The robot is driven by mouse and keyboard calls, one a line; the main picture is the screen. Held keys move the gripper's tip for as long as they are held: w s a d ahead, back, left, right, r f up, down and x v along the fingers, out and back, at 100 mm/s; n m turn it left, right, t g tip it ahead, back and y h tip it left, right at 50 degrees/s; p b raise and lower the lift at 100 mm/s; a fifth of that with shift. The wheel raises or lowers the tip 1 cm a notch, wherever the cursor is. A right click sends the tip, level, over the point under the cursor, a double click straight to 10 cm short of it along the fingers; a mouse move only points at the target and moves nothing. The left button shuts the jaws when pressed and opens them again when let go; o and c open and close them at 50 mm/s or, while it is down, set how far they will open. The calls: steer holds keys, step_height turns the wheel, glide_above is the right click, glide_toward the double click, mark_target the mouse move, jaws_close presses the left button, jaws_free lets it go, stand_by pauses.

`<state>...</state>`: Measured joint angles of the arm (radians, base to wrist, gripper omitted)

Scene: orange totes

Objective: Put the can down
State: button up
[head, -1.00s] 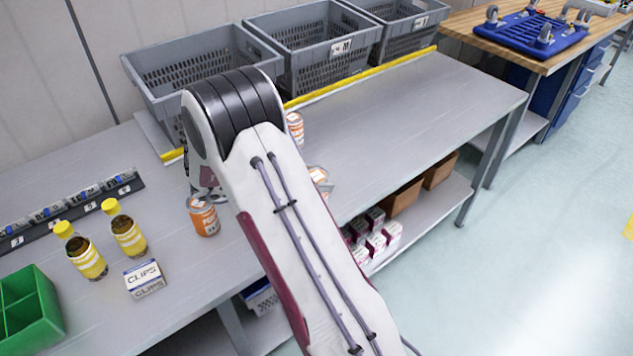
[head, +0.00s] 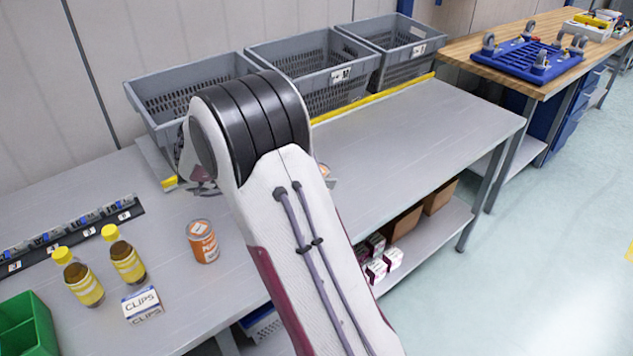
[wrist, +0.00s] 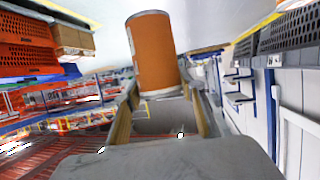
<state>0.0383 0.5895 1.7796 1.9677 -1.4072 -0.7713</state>
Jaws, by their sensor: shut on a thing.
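An orange can (wrist: 152,52) is between the two fingers of my gripper (wrist: 158,92) in the wrist view, and the fingers are shut on it. In the head view my arm hides most of my gripper and the held can; only a small edge of the can (head: 323,170) shows right of the arm, above the bench. A second orange can (head: 203,241) with a white label stands upright on the grey bench (head: 400,135), left of my arm.
Two yellow-capped bottles (head: 124,256) and a CLIPS box (head: 142,304) stand left, near a green divided bin (head: 28,325). Grey baskets (head: 318,75) line the back behind a yellow strip (head: 375,97). The bench's right part is clear.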

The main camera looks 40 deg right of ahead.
steer(key=shift+a+r, duration=0.1)
stand_by(0.8)
steer(key=shift+w+a+r, duration=0.1)
steer(key=shift+w+a, duration=0.15)
steer(key=shift+a, duration=0.05)
steer(key=w+a+r+n+t+y, duration=0.1)
steer(key=w+a+r+n+t, duration=0.35)
steer(key=w, duration=0.45)
steer(key=w+a+r+n+t+y, duration=0.1)
steer(key=w+a+r+n+t, duration=0.2)
steer(key=w+r+n+t, duration=0.45)
steer(key=w+a+f+n+t+y, duration=0.15)
steer(key=w+a+y, duration=0.25)
steer(key=w+a, duration=0.5)
steer(key=w+a+f+n+t+y, duration=0.1)
steer(key=a+f+n+t+y, duration=0.2)
steer(key=a+n+y, duration=0.75)
steer(key=s+a+f, duration=0.3)
steer(key=a+f, duration=0.4)
steer(key=a, duration=0.3)
steer(key=shift+a+f+m, duration=0.15)
steer(key=shift+m, duration=0.25)
steer(key=shift+g, duration=0.25)
